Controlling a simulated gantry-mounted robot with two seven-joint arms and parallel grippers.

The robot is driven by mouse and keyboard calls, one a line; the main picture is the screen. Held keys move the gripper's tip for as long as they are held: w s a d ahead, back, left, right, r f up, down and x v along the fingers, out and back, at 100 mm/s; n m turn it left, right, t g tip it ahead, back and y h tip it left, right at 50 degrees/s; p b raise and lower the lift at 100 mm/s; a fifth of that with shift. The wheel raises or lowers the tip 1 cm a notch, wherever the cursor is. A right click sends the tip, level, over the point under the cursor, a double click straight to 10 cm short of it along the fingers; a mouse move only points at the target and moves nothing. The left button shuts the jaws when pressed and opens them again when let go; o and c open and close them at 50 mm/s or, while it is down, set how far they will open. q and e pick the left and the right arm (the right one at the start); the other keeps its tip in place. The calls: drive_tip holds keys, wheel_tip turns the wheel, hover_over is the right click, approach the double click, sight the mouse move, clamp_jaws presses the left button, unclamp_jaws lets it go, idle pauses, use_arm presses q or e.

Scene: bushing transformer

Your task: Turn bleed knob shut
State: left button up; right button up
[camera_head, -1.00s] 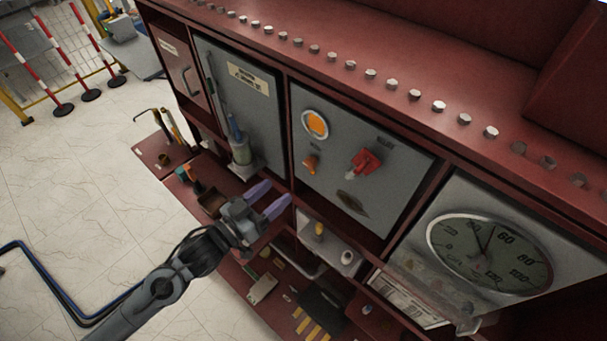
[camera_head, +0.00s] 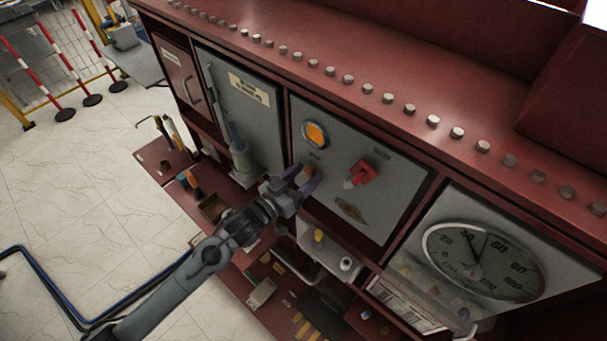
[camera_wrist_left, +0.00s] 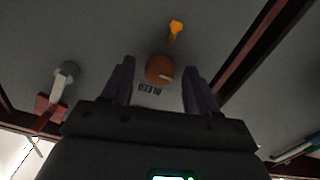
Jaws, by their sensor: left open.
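The bleed knob (camera_wrist_left: 160,69) is a round orange-brown knob on a grey panel, with the label "BLEED" (camera_wrist_left: 150,89) beside it in the left wrist view. In the head view the knob (camera_head: 309,172) is partly hidden by my fingers. My left gripper (camera_head: 307,180) is open, its two purple fingers pointing at the panel. In the left wrist view the knob shows in the gap between the fingertips (camera_wrist_left: 160,75), with space on both sides. I cannot tell whether the fingertips reach around it. My right gripper is in neither view.
A red-handled valve (camera_head: 361,173) sits right of the knob on the same panel (camera_head: 400,160). An orange round indicator (camera_head: 315,134) is above. A large dial gauge (camera_head: 482,261) is at the right. A shelf with small parts (camera_head: 330,248) lies below the panel.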

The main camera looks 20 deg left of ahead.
use_arm(q)
drive_tip(key=c, duration=1)
drive_tip(key=shift+c, duration=0.2)
